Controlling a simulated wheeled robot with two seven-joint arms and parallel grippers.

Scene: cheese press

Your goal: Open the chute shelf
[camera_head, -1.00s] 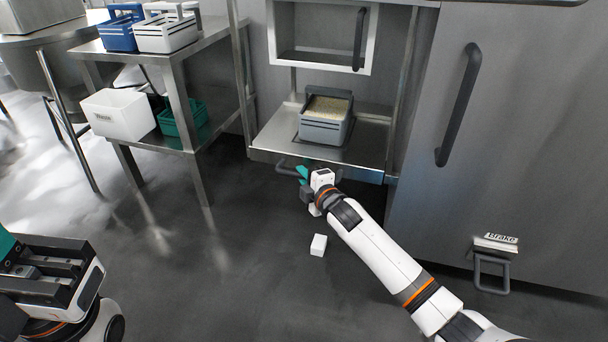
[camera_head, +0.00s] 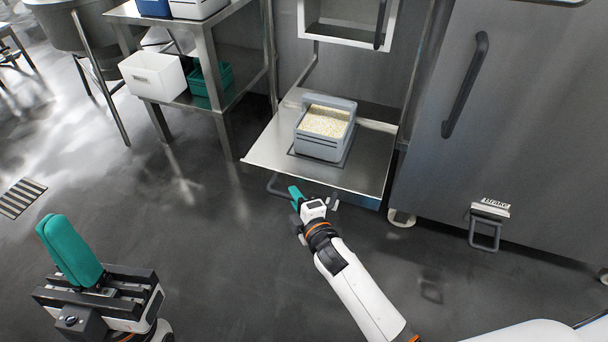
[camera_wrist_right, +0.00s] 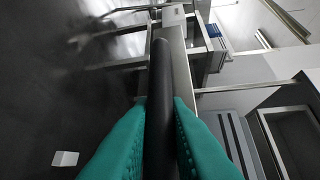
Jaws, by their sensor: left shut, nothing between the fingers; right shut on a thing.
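The chute shelf (camera_head: 268,152) is a flat metal tray sticking out from the cabinet below a framed opening. A grey box of pale grains (camera_head: 325,130) stands upright on it. A dark bar handle (camera_head: 277,186) runs along the shelf's front edge. My right gripper (camera_head: 297,196) is at this handle, its teal fingers shut on the bar. The right wrist view shows the dark bar (camera_wrist_right: 160,95) running between both teal fingers. My left gripper (camera_head: 68,248) is shut and empty, low at the left, well apart from the shelf.
A metal side table (camera_head: 222,110) at the left holds a white bin (camera_head: 152,76) and a teal crate (camera_head: 210,77). A brake pedal (camera_head: 486,229) sticks out at the lower right cabinet. A small white block (camera_wrist_right: 65,158) lies on the floor. Floor before the shelf is clear.

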